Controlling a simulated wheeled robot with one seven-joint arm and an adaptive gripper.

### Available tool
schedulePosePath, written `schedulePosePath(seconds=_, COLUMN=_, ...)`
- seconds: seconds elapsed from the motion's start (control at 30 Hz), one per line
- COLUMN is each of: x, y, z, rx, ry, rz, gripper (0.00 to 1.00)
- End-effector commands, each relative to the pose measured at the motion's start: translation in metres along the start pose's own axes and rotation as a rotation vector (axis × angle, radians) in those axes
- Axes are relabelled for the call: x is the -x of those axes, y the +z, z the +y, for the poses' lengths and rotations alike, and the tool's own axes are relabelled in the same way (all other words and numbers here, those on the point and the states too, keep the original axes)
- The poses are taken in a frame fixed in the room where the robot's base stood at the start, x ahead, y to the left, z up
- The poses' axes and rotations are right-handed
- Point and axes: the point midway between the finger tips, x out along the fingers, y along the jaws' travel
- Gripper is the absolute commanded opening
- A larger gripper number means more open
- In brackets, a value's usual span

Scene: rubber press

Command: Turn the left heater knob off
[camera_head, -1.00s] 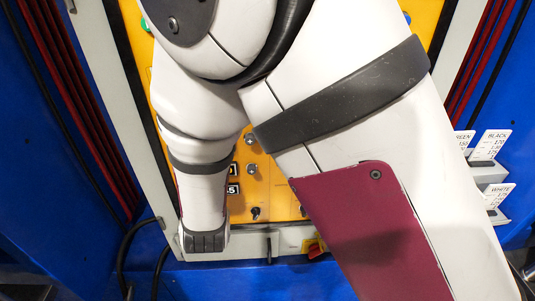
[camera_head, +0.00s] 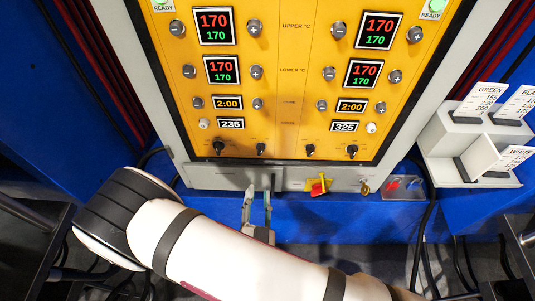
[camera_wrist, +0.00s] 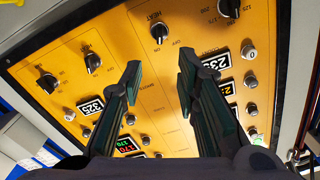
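The left heater knob (camera_head: 261,149) is a small black knob low on the yellow panel, right of another black knob (camera_head: 218,147). In the wrist view the heater knob (camera_wrist: 158,32) sits beside a HEAT label; I cannot read its setting surely. My gripper (camera_head: 258,197) is open and empty, below the panel's lower edge, with its fingers pointing up toward the panel. In the wrist view the gripper's fingers (camera_wrist: 160,64) are apart, and the knob shows beyond the gap between the tips, not touched.
Two more black knobs (camera_head: 310,150) (camera_head: 352,151) are on the panel's right half. A red switch on a yellow plate (camera_head: 318,187) is on the grey strip below. Temperature displays (camera_head: 215,27) are above. A white card holder (camera_head: 440,150) stands at the right.

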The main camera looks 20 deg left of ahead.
Motion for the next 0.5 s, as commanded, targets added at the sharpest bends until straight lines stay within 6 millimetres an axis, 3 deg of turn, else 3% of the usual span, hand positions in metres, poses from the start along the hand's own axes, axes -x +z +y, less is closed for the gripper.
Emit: schedulePosePath(seconds=0.5, x=-0.068, y=0.003, z=0.002, rx=-0.004, ry=0.002, rz=0.002, gripper=0.29)
